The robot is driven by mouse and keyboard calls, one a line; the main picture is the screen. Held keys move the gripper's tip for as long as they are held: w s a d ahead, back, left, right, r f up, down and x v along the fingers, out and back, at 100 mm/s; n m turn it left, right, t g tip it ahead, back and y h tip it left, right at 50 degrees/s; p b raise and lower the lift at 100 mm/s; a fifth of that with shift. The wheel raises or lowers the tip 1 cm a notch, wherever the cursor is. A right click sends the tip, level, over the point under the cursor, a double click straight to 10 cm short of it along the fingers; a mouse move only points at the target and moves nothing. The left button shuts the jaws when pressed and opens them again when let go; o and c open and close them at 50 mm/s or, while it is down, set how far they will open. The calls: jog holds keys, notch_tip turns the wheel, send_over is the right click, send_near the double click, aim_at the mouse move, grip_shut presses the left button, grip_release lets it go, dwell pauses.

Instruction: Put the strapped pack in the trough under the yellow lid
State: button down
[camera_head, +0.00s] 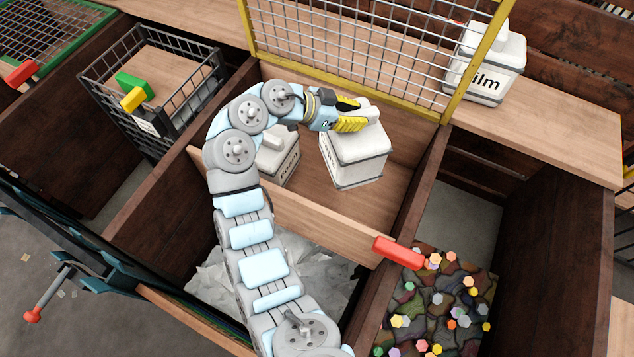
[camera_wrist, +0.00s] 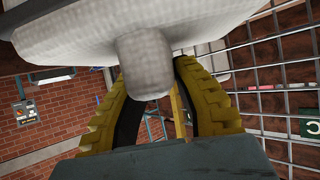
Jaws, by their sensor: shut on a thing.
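My gripper (camera_head: 357,113) has yellow ridged fingers and is shut on the knob of a white pack (camera_head: 356,160) with a dark line near its base. In the wrist view my gripper (camera_wrist: 152,78) has the knob between its fingers, and the pack (camera_wrist: 90,38) fills the top. The pack is upright, inside the outline of the wooden trough (camera_head: 300,215). I cannot tell whether its base touches the floor. The yellow-framed mesh lid (camera_head: 249,30) stands raised behind the trough. A second white pack (camera_head: 278,160), labelled, stands in the trough to the left, partly hidden by my arm.
Another white pack marked "Film" (camera_head: 487,68) stands on the wooden ledge (camera_head: 560,135) at right. A black wire basket (camera_head: 180,110) is at left. A red handle (camera_head: 398,252) sits at the trough's front right corner. A bin with colourful pieces (camera_head: 440,300) lies at lower right.

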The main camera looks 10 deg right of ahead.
aim_at(327, 159)
notch_tip(327, 159, down, 20)
jog(key=b, duration=1)
jog(key=shift+r+b, duration=0.15)
jog(key=shift+b, duration=0.15)
jog(key=c, duration=1)
grip_release()
jog(key=shift+o, duration=0.2)
jog(key=shift+a, duration=0.1)
jog(key=p+v, duration=0.1)
jog(key=v, duration=1.1)
jog(key=shift+p, duration=0.35)
jog(key=shift+r, duration=0.15)
